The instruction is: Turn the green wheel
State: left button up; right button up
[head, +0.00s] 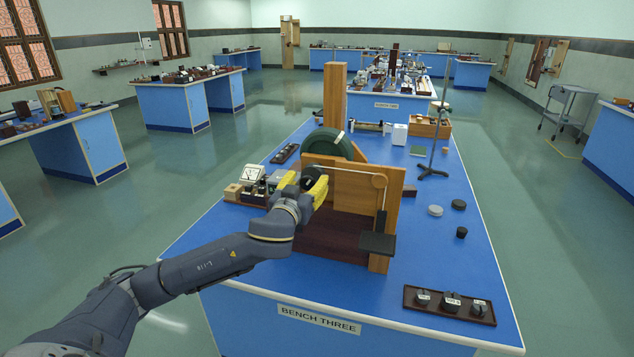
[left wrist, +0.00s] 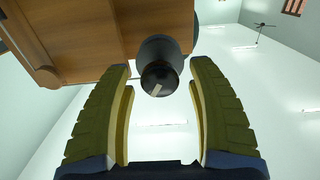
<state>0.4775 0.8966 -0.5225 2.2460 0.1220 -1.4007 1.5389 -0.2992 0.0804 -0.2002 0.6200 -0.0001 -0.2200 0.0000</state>
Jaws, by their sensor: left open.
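The green wheel (head: 328,142) stands upright on the wooden apparatus on bench three, its lower part hidden behind a wooden panel (head: 350,187). My left gripper (head: 304,183), with yellow fingers, is at the left end of this panel, in front of and below the wheel. A dark round knob (head: 313,178) shows at its fingers. In the left wrist view the dark knob (left wrist: 159,72) projects from a wooden part (left wrist: 110,35) and lies between the fingertips, with a gap on each side. My right gripper is not in view.
A dark flat plate (head: 377,243) sticks out at the apparatus's right front. A weight tray (head: 449,304) lies at the bench's front right corner. A small meter (head: 252,174) stands left of the gripper. A retort stand (head: 434,150) stands behind right.

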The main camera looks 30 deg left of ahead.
pick_arm(q)
jog(key=shift+w+a, duration=0.1)
jog(key=shift+w, duration=0.15)
grip_shut()
dwell(0.4)
